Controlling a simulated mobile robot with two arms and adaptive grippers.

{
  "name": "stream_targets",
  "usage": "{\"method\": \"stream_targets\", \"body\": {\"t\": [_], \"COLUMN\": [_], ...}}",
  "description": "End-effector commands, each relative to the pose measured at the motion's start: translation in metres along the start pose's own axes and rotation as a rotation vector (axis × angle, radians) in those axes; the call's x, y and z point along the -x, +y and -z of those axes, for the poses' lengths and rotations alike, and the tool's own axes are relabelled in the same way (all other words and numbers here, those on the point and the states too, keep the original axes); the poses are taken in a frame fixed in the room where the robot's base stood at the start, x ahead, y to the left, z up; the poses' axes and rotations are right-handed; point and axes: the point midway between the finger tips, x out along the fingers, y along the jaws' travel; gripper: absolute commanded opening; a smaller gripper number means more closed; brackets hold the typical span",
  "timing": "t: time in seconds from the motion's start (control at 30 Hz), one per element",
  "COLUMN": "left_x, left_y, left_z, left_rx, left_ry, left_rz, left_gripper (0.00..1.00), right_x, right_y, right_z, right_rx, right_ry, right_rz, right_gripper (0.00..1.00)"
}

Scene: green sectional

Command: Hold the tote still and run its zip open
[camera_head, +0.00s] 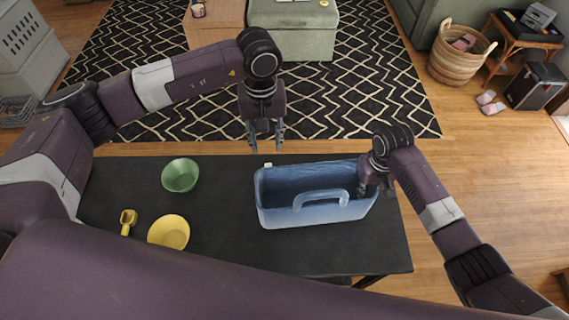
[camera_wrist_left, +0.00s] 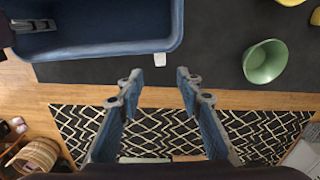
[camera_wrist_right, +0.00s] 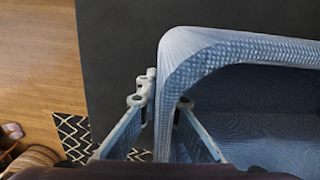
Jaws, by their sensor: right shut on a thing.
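The blue tote (camera_head: 317,210) stands on the dark table, its handle (camera_head: 321,196) on the near side. I see down into a blue hollow inside its rim. A small white tab (camera_head: 268,165), perhaps the zip pull, sticks out at its far left corner; it also shows in the left wrist view (camera_wrist_left: 160,59). My left gripper (camera_head: 266,148) is open and empty, just beyond that tab and apart from it. My right gripper (camera_head: 367,188) is shut on the tote's right wall, one finger each side of the rim in the right wrist view (camera_wrist_right: 166,95).
A green bowl (camera_head: 180,175), a yellow bowl (camera_head: 168,232) and a yellow scoop (camera_head: 128,221) are on the left of the table (camera_head: 225,215). The table is bare between the bowls and tote. A patterned rug (camera_head: 345,95) lies on the floor beyond.

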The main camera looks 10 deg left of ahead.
Motion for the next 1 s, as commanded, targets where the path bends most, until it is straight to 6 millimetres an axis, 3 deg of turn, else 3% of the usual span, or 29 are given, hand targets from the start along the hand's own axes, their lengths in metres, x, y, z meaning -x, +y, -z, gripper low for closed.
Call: {"method": "stream_targets", "body": {"t": [0.3,0.5,0.93,1.0], "left_x": [-0.065,-0.094,-0.105,-0.105], "left_y": [0.000,-0.001,0.000,0.000], "left_z": [-0.001,-0.001,0.000,0.000], "left_rx": [0.002,0.002,0.000,0.000], "left_ry": [-0.004,-0.002,0.000,0.000], "left_rz": [0.002,0.002,0.001,0.001], "left_gripper": [0.33,0.33,0.33,0.28], "right_x": [0.000,0.000,0.000,0.000], "right_y": [0.000,0.000,0.000,0.000], "right_z": [0.000,0.000,0.000,0.000], "right_rx": [0.000,0.000,0.001,0.001], "right_ry": [0.001,0.000,0.001,0.001], "right_rz": [0.000,0.001,0.001,0.001], "right_gripper": [0.00,0.00,0.00,0.00]}}
